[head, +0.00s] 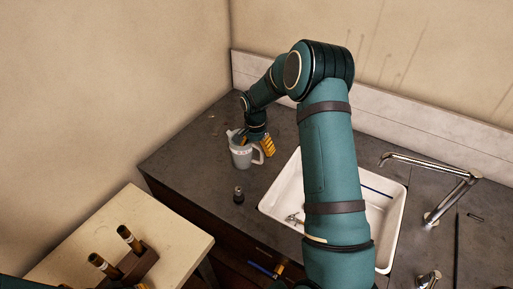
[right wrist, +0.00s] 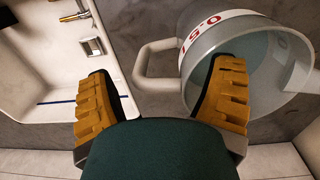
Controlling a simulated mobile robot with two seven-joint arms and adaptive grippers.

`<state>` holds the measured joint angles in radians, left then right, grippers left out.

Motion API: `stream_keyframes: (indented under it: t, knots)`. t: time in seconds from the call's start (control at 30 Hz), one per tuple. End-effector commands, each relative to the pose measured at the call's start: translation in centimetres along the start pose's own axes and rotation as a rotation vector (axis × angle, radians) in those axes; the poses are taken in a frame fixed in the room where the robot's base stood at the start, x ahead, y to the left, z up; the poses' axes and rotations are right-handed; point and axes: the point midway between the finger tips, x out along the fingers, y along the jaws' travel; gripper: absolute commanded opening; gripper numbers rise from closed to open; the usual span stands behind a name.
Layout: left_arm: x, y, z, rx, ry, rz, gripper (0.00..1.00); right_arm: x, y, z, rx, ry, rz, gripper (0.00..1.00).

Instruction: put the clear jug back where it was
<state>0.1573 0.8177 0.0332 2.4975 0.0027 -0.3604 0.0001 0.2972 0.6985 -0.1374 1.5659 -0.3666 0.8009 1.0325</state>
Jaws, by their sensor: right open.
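The clear jug (head: 241,157) stands upright on the dark counter, left of the sink, in the head view. In the right wrist view the jug (right wrist: 297,50) fills the upper right, with red marks on its wall and its mouth towards the camera. My right gripper (head: 256,143) is open above the jug on its handle side. In the right wrist view the jug's handle (right wrist: 142,68) lies between the spread orange fingers, and the right finger overlaps the jug's mouth. I cannot tell whether it touches the jug.
A small dark bottle (head: 238,195) stands in front of the jug. A pale table (head: 185,232) holds a brown block with brass-ended pieces.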

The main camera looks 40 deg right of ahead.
Motion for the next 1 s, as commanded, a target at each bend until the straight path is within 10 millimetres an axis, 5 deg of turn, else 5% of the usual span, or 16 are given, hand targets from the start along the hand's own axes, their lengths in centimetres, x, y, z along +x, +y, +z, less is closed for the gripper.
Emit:
stream_keyframes:
  t: [0.6, 1.0]
  knots:
    - [0.2, -0.1, 0.1, -0.001, 0.0, 0.0, 0.0, -10.5, 0.0, -0.1, 0.0, 0.003, -0.003, 0.82]
    - [0.2, -0.1, 0.0, -0.001, 0.0, 0.0, 0.0, -12.2, 0.0, 0.0, 0.0, 0.0, 0.0, 0.82]
